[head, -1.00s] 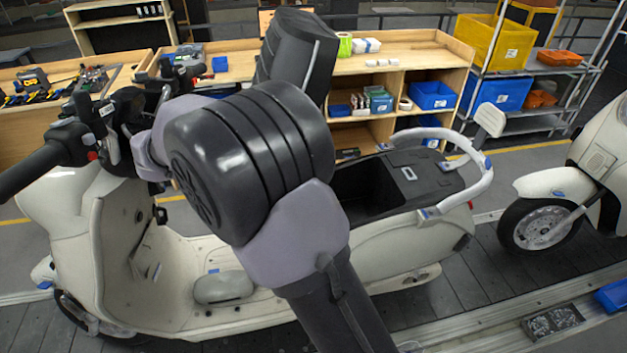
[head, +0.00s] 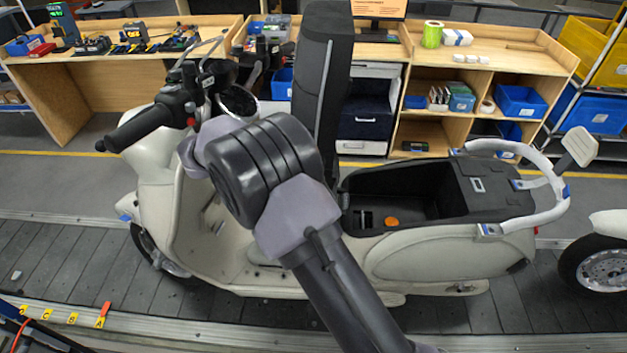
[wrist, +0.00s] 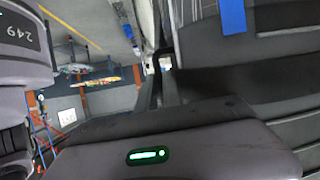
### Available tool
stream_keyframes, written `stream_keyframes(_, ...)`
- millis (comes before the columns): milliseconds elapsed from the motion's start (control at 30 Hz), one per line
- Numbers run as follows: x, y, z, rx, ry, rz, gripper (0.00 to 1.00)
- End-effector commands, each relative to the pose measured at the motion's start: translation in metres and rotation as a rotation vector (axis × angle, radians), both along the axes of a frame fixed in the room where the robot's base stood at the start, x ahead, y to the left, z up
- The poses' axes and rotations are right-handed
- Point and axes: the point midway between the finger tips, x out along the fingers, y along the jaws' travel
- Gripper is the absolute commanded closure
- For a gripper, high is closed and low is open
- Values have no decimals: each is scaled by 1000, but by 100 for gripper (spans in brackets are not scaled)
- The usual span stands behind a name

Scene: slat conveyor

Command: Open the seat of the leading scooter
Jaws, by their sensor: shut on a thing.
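The cream scooter (head: 420,262) stands side-on on the conveyor, handlebar to the left and tail to the right. Its black seat (head: 325,75) stands nearly upright at the front of the open under-seat compartment (head: 440,212). A round orange item (head: 391,221) lies inside the compartment. My arm crosses in front of the scooter and covers the lower part of the seat. My gripper is hidden in the head view. In the wrist view my gripper (wrist: 160,80) is shut, by the dark ribbed seat surface (wrist: 290,100); the exact contact is unclear.
A second scooter's wheel (head: 603,268) shows at the right edge, behind the tail. Wooden workbenches (head: 480,60) with tools and blue bins line the far side. The dark conveyor slats (head: 60,255) left of the scooter are mostly clear.

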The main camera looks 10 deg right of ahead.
Motion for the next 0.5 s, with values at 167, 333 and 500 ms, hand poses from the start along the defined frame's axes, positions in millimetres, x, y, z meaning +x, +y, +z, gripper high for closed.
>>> stream_keyframes(167, -2, -1, -3, 0, 6, -5, 81)
stream_keyframes(333, -1, -1, -2, 0, 4, -4, 81)
stream_keyframes(500, 0, 10, 2, 2, 3, -4, 81)
